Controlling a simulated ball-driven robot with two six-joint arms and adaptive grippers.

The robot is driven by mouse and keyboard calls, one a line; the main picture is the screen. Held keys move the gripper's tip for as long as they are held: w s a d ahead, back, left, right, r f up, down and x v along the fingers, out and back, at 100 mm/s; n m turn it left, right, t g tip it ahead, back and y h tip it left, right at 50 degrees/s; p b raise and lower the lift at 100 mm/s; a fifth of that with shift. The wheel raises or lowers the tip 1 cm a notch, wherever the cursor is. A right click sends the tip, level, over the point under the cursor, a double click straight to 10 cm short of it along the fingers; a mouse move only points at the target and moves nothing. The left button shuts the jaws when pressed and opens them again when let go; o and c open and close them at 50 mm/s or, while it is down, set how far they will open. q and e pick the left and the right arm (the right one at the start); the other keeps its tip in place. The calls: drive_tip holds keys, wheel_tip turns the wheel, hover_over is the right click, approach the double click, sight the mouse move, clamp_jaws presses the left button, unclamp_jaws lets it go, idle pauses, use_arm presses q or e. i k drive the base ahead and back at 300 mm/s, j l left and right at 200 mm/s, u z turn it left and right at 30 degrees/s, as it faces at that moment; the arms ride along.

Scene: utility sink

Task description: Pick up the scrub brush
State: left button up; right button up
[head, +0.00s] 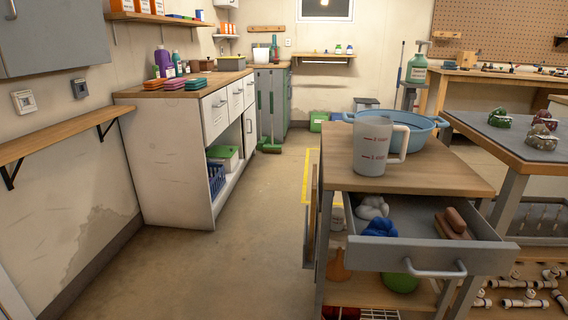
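A brown block-shaped object that looks like the scrub brush (452,223) lies in the right part of an open grey drawer (412,255). No bristles can be made out at this size. The drawer is pulled out from under a wooden-topped cart (450,180) on the right of the head view. A blue bundle (379,227) and a white bundle (370,207) lie in the drawer's left part, apart from the brown object. Neither of my grippers shows in the head view.
A measuring jug (373,148) and a blue basin (425,128) stand on the cart top. A workbench (490,140) holding small plant-like objects stands close at right. A wall shelf (60,135) and white cabinet (165,160) line the left. The floor (220,260) between is clear.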

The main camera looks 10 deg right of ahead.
sight(450, 225)
drive_tip(key=z, duration=1.25)
